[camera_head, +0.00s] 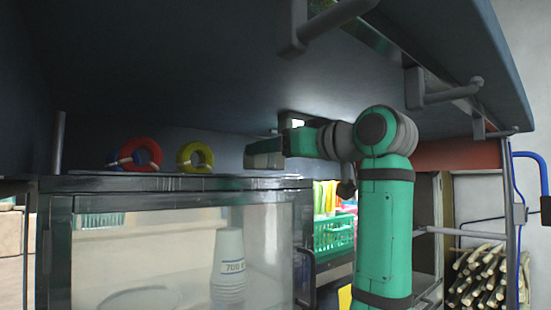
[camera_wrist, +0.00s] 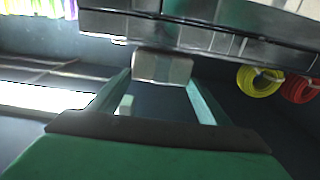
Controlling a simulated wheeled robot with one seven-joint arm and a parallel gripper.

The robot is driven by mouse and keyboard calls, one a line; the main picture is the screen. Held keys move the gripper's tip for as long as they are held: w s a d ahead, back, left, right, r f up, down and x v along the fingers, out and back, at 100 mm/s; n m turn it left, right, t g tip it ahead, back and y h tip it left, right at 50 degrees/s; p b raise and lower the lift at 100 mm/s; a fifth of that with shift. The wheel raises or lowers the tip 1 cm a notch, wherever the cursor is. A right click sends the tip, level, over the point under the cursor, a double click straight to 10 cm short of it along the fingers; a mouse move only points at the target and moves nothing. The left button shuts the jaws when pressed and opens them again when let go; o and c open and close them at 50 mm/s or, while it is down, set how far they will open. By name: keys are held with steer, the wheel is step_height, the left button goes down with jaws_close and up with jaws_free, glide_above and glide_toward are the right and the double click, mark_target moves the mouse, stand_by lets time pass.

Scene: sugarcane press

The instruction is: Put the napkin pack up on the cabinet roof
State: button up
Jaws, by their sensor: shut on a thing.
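The napkin pack (camera_head: 264,153) is a small pale grey block. My gripper (camera_head: 284,146) is shut on it and holds it at the right end of the cabinet roof (camera_head: 190,183), just above roof height. I cannot tell whether the pack touches the roof. In the wrist view the napkin pack (camera_wrist: 162,67) sits between the two green fingertips of my gripper (camera_wrist: 160,82), close against the dark edge of the cabinet (camera_wrist: 200,28), which appears at the top of that view.
A red ring-shaped roll (camera_head: 148,153) and a yellow one (camera_head: 195,157) stand on the roof at left, with a blue one partly hidden. A dark canopy (camera_head: 200,70) hangs above. The glass-fronted cabinet holds stacked cups (camera_head: 229,268). A green basket (camera_head: 333,235) is at right.

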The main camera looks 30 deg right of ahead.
steer(key=shift+f, duration=0.75)
steer(key=shift+f, duration=0.1)
steer(key=o, duration=1.2)
steer(key=shift+s, duration=0.35)
steer(key=s+d, duration=0.1)
steer(key=s, duration=1)
steer(key=shift+s+d, duration=0.15)
steer(key=shift+d, duration=0.15)
